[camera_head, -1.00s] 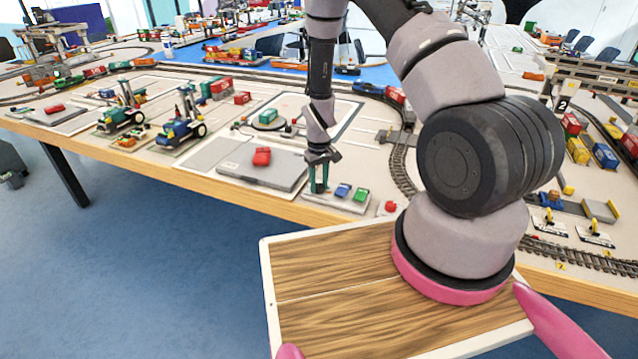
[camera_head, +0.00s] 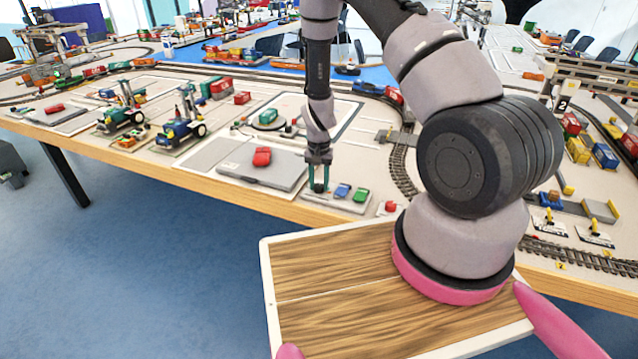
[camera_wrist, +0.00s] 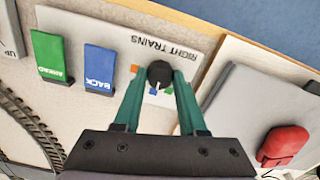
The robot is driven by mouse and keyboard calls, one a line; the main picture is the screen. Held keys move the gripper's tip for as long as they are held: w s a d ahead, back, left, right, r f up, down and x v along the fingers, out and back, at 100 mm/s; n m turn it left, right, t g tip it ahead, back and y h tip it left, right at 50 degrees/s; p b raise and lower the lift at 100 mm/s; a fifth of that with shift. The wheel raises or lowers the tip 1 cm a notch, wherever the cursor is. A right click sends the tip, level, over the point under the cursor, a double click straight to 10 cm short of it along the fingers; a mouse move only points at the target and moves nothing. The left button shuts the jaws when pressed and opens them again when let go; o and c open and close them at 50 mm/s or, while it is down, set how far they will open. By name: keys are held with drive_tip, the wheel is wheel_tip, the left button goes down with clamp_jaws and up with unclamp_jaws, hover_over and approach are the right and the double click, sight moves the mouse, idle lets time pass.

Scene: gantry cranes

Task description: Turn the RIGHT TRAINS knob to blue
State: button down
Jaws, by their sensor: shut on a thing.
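The RIGHT TRAINS knob (camera_wrist: 159,74) is small, round and black with a white pointer mark. In the wrist view it sits on a white plate (camera_wrist: 110,17) lettered RIGHT TRAINS. My gripper (camera_wrist: 159,82) has its two green fingers shut on the knob, one on each side. An orange patch shows to the knob's left and a blue patch below right; the fingers partly hide the colour marks. The pointer mark is toward the bottom of the picture, near the blue patch. In the head view my gripper (camera_head: 318,178) points down at the plate at the table's front edge.
A blue BACK switch (camera_wrist: 98,68) and a green AHEAD switch (camera_wrist: 52,58) stand on the same plate. A grey panel with a red lever (camera_wrist: 283,146) lies on the other side. Track (camera_wrist: 28,125) curves nearby.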

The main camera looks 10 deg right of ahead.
sight(319, 185)
idle(0.3)
drive_tip(key=shift+c, duration=2.3)
unclamp_jaws()
drive_tip(key=shift+r, duration=0.1)
wheel_tip(319, 185, up, 11)
drive_tip(key=shift+f, duration=0.2)
drive_tip(key=shift+r, duration=0.1)
